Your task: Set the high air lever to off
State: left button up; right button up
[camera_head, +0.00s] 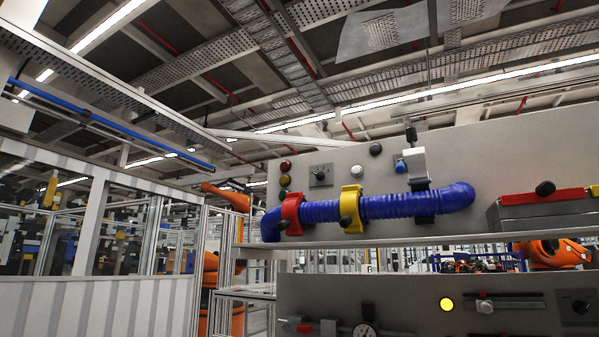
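I cannot tell for certain which part is the high air lever. On the grey upper panel (325,175), a pale upright fitting (415,162) with a black top and a blue knob (402,166) stands above the blue ribbed hose (400,206). At the right edge of that panel, a red bar (520,198) with a black knob (545,188) lies roughly level on a grey block (540,215). Neither gripper shows in the head view.
Red (292,213) and yellow (350,208) clamps sit around the hose. A shelf edge (420,241) runs below. The lower panel (400,295) carries a gauge (366,332) and a yellow light (446,304). A fenced area (95,300) is at left.

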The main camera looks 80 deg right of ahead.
aim_at(399, 167)
jog(key=i, duration=0.4)
jog(key=z, duration=2.7)
